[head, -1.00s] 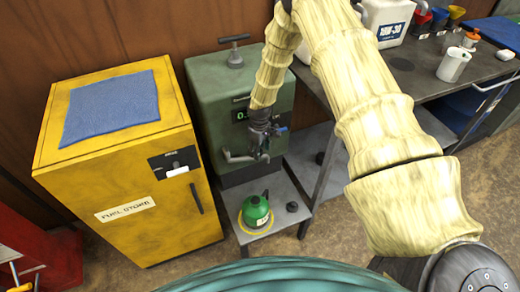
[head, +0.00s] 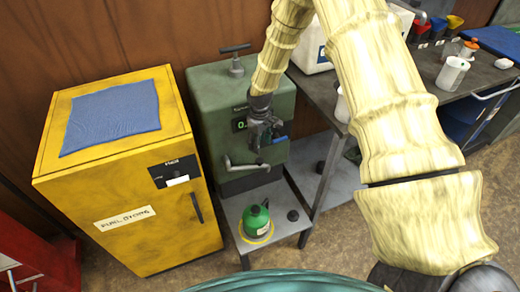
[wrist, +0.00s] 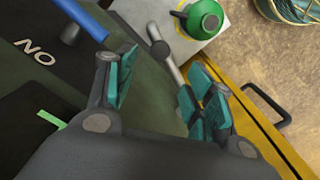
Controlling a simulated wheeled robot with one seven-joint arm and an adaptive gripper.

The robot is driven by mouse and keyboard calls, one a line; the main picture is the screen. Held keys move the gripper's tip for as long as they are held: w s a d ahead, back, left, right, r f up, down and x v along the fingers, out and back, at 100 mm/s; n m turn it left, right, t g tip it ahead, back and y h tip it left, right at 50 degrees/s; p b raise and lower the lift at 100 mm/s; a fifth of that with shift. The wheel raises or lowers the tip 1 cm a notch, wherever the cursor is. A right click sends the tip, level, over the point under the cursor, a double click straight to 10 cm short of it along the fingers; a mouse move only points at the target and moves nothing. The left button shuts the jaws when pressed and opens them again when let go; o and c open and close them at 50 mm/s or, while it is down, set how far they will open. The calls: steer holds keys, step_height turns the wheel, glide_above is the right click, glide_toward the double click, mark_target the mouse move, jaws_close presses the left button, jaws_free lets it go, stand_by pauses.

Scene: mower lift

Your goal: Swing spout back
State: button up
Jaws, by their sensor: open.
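The metal spout (head: 245,166) is a grey bent pipe low on the front of the green dispenser (head: 209,115). My gripper (head: 265,138) is open in front of the dispenser, just above the spout's right part. In the wrist view, the spout (wrist: 171,66) shows beyond and between the spread teal fingers of my gripper (wrist: 162,88), and nothing is held. A blue lever (wrist: 86,17) lies left of the fingers; the head view shows it right of my gripper. The spout's near end is partly hidden in the wrist view.
A yellow fuel cabinet (head: 120,195) with a blue cloth (head: 112,115) stands close on the left. A grey bench (head: 425,82) with containers is on the right.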

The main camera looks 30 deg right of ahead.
steer(key=shift+r, duration=1.15)
steer(key=shift+c, duration=0.2)
